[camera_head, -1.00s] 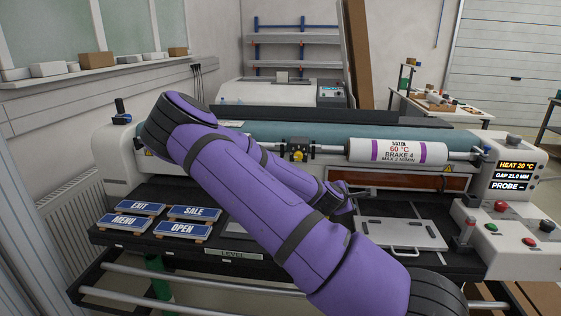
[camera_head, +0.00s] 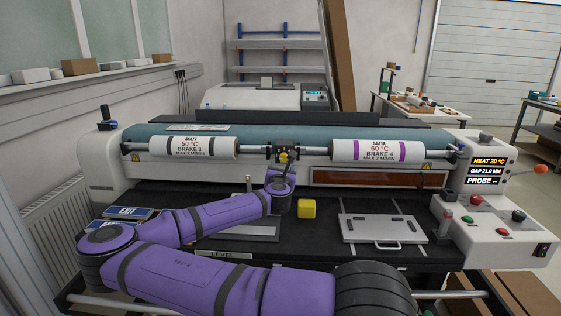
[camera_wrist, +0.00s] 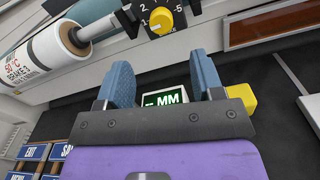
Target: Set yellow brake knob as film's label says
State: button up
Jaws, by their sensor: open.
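The yellow brake knob (camera_head: 283,157) sits on the machine's front between two film rolls. In the wrist view the knob (camera_wrist: 161,20) shows on a dark dial with some numbers readable, including 2 and 5; I cannot tell its setting. The left roll (camera_head: 193,148) reads MATT, 50 °C, BRAKE 3. The right roll (camera_head: 376,150) reads SATIN, 60 °C, BRAKE 4. My gripper (camera_wrist: 160,60) is open, its blue fingers apart and empty, just short of the knob. In the head view my gripper (camera_head: 287,168) is below the knob, largely hidden by my wrist.
A yellow block (camera_head: 307,208) lies on the black bed right of my wrist. A metal plate with a handle (camera_head: 383,229) lies farther right. The right panel's display (camera_head: 486,170) reads HEAT 20 °C. Sign plates (camera_head: 127,213) are at left, partly covered by my arm.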

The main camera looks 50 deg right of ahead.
aim_at(284, 158)
jog(key=x, duration=0.9)
jog(key=shift+d, duration=0.15)
jog(key=c, duration=0.9)
